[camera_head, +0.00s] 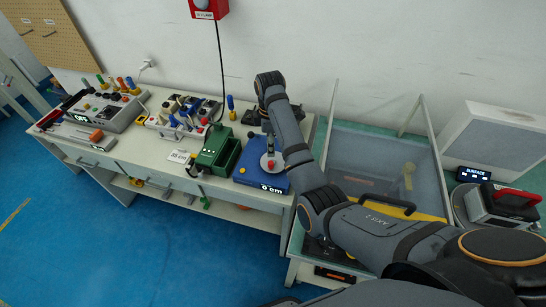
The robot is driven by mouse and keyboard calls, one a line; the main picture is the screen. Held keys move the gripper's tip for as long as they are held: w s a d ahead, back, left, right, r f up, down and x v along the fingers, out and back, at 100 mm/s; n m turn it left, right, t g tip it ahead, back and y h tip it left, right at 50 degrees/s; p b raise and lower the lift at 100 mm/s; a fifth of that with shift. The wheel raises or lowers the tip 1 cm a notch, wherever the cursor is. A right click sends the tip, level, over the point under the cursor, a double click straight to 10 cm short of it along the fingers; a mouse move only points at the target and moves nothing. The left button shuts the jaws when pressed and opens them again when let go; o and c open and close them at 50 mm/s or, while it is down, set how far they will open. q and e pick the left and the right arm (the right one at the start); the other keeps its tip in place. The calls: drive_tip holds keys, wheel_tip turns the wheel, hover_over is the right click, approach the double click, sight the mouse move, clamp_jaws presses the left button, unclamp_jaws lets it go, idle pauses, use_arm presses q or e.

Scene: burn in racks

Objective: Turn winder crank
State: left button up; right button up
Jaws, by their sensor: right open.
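The winder is a blue box (262,181) with a "0 cm" display on its front, at the right end of the workbench. On its top is a pale round disc with a small red knob (270,164), which seems to be the crank. Part of the winder's back is hidden by my arm. My left gripper is not in view.
A green box (218,149) stands close on the winder's left. Further left are a tool rack (182,117) and grey instruments (108,108). A glass-walled tank (375,150) stands right of the bench, partly behind my arm. The blue floor (130,245) in front is clear.

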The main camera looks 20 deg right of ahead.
sight(271, 162)
drive_tip(key=shift+s+a+f+p, duration=0.15)
drive_tip(key=shift+s+f+p, duration=0.1)
drive_tip(key=shift+f, duration=0.25)
drive_tip(key=shift+s+a+f+p, duration=0.1)
drive_tip(key=shift+s+f, duration=0.1)
drive_tip(key=shift+f, duration=0.25)
wheel_tip(271, 162, down, 2)
drive_tip(key=shift+w+f, duration=0.1)
drive_tip(key=f, duration=0.3)
drive_tip(key=shift+w+d+f+p, duration=0.25)
drive_tip(key=shift+d+f+p, duration=0.05)
drive_tip(key=shift+p, duration=0.1)
wheel_tip(271, 162, down, 2)
drive_tip(key=shift+a, duration=0.1)
drive_tip(key=shift+f, duration=0.25)
drive_tip(key=shift+c, duration=1.3)
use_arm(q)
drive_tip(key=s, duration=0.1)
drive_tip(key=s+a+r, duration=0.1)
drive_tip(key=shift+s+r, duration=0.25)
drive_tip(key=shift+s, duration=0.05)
use_arm(e)
clamp_jaws()
